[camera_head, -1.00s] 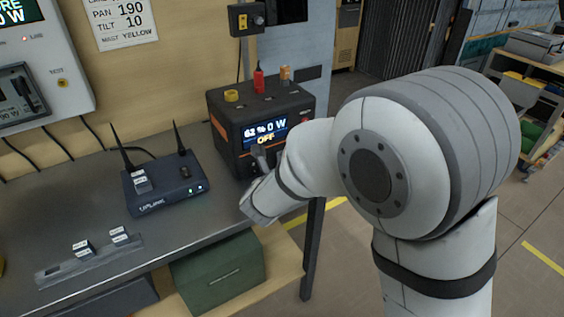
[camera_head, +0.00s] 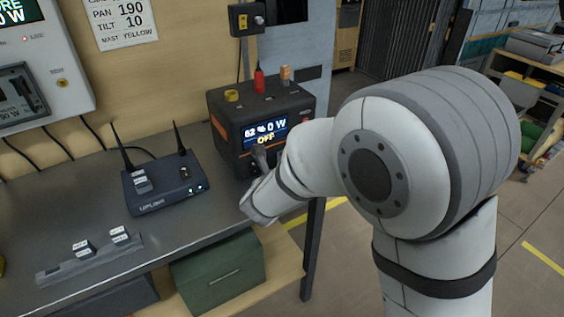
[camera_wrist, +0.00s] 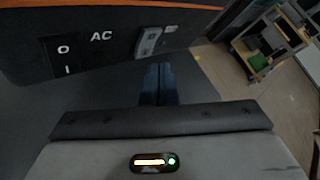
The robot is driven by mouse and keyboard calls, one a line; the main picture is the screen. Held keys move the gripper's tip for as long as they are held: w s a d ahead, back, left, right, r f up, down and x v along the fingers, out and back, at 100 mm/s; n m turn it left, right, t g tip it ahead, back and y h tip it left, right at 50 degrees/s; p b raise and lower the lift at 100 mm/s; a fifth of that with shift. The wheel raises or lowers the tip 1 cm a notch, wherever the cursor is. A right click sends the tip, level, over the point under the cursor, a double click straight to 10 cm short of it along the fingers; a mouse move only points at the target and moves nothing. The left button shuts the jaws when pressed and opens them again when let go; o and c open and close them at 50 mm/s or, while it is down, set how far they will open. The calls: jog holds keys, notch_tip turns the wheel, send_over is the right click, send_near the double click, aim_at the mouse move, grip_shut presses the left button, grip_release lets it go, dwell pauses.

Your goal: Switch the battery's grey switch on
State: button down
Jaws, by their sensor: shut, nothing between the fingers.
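The battery (camera_head: 225,117) is a black box with orange trim at the right end of the bench. Its display (camera_head: 265,134) reads 62 %, 0 W and OFF. In the wrist view the battery's front (camera_wrist: 110,65) fills the upper left. The grey switch (camera_wrist: 149,42) is to the right of the AC label. My gripper (camera_wrist: 159,70) is shut and empty, its dark fingertips just below and slightly right of the grey switch; I cannot tell whether they touch. In the head view my gripper (camera_head: 260,158) is at the battery's lower front, and my arm hides the switch.
A black rocker switch (camera_wrist: 64,57) marked O and I is left of the AC label. A router (camera_head: 165,186) with two antennas stands left of the battery. A strip with small labelled blocks (camera_head: 88,259) lies at the bench front. A green box (camera_head: 218,272) is below.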

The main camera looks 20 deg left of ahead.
jog(key=shift+w+a, duration=0.1)
jog(key=shift+w+a, duration=0.2)
jog(key=shift+w+a, duration=0.2)
jog(key=shift+a, duration=0.05)
dwell(0.8)
jog(key=shift+s+d, duration=0.1)
jog(key=shift+s+d, duration=0.4)
jog(key=shift+d, duration=0.1)
jog(key=shift+s+d+r+b, duration=0.15)
jog(key=shift+s+d+b, duration=0.1)
jog(key=shift+s+d, duration=0.65)
jog(key=shift+s+d+r+b, duration=0.15)
jog(key=shift+s+d+b, duration=0.1)
jog(key=shift+s+d, duration=0.6)
jog(key=shift+w+d, duration=0.1)
jog(key=shift+w, duration=0.05)
